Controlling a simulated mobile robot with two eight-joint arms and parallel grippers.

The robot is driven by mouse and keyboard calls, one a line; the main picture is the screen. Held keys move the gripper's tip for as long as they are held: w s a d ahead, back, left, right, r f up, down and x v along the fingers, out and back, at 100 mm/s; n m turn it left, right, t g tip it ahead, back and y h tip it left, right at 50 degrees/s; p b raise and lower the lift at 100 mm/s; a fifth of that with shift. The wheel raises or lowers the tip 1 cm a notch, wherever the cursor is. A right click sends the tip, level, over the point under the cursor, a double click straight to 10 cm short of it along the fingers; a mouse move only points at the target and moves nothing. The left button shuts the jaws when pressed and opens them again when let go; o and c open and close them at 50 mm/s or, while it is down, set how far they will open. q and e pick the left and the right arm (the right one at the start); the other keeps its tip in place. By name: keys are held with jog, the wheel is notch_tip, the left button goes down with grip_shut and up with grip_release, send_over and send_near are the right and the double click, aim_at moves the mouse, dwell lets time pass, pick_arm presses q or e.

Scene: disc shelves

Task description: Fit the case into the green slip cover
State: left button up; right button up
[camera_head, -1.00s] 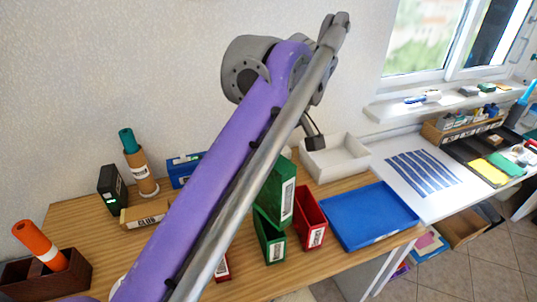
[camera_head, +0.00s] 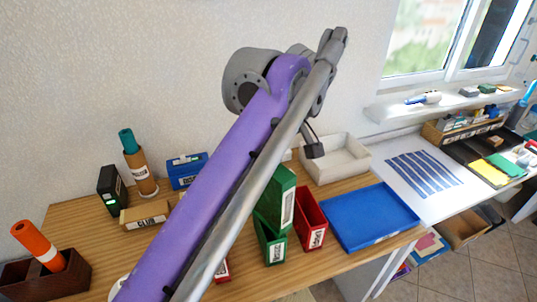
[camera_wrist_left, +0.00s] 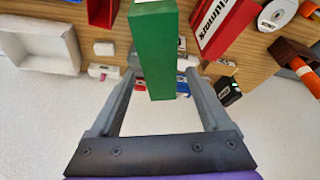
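The green case (camera_head: 276,192) stands tilted just above or at the mouth of the green slip cover (camera_head: 266,243); how far it is inside I cannot tell. My purple arm hides part of the case. My left gripper (camera_head: 309,147) is above the case, its visible fingertip apart from it, the other finger hidden. In the left wrist view, the two fingers (camera_wrist_left: 161,72) are wide apart with the case (camera_wrist_left: 156,50) between them in the picture, with a gap beside its near end. My right gripper is not in view.
A red open box (camera_head: 311,217) stands right beside the slip cover. A blue tray (camera_head: 368,217) and a white tray (camera_head: 352,165) lie further right and behind. A black box (camera_head: 109,190) and a blue box (camera_head: 185,172) stand at the back left.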

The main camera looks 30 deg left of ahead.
pick_arm(q)
jog(key=p+v, duration=0.3)
jog(key=v, duration=1)
jog(key=shift+r, duration=0.15)
dwell(0.3)
